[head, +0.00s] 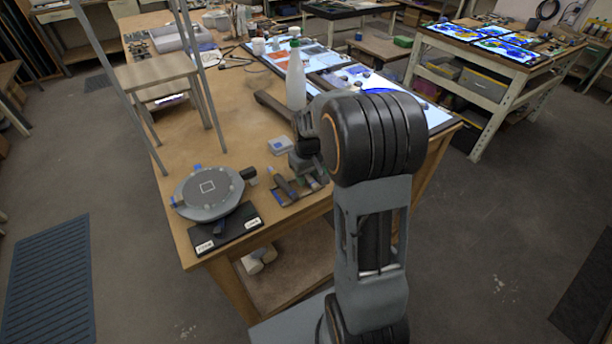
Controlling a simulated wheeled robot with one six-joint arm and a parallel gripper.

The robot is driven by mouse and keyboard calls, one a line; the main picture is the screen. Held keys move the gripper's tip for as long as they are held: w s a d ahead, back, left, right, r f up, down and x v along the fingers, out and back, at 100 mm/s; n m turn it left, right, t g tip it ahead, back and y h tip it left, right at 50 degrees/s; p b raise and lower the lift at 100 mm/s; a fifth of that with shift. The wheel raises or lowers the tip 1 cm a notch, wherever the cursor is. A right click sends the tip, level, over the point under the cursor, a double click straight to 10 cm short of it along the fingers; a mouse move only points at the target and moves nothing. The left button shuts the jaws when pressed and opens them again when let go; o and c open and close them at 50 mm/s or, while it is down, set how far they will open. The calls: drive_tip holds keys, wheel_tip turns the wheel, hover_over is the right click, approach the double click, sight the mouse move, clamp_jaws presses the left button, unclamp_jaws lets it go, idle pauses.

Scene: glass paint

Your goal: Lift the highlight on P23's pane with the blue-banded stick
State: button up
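My arm rises in front of the bench, and its wrist reaches down over a small tool spot. My gripper (307,165) is partly hidden behind my own arm links, and its fingers cannot be made out. Under and beside it lie small tools, among them a dark-handled tool (284,185) on a blue and dark holder. I cannot tell which stick is blue-banded. Two lit panels with glass, a far one (284,62) and a nearer one (438,116), lie at the back right of the bench. The nearer one is partly hidden by my arm. No pane label P23 is readable.
A round grey turntable (208,194) and a black labelled board (226,232) sit at the bench's near left. A white bottle (296,84) stands behind my wrist. A small grey-blue box (280,146) lies nearby. The wooden bench top (225,115) is bare at centre left.

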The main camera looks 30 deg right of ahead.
clamp_jaws()
drive_tip(key=shift+r, duration=0.1)
